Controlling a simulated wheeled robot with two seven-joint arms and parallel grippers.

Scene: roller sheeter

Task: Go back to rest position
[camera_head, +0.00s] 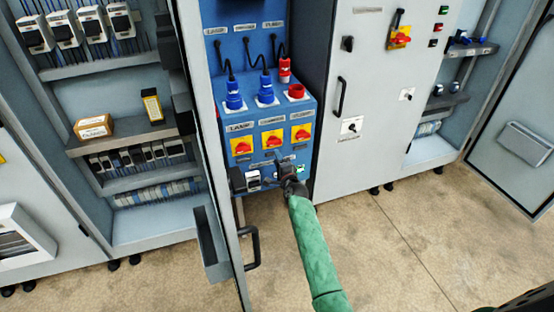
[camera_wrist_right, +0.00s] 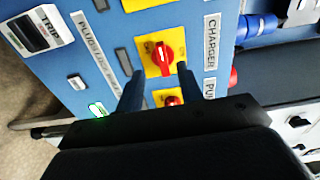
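My right arm, in a green sleeve, reaches from the bottom of the head view to the blue panel (camera_head: 262,110). My right gripper (camera_head: 283,165) is at the panel's lower part, below the yellow plates with red rotary switches (camera_head: 271,139). In the right wrist view the two fingers of the gripper (camera_wrist_right: 160,75) stand apart with nothing seen held between them. A red rotary switch (camera_wrist_right: 164,57) on a yellow plate shows beyond and between the fingertips. I cannot tell whether a finger touches the panel. My left gripper is not in view.
An open cabinet door (camera_head: 214,170) with a black handle stands left of my right arm. An open shelf cabinet holds a cardboard box (camera_head: 93,128). A grey cabinet (camera_head: 365,100) stands to the right. The floor (camera_head: 400,245) in front is clear.

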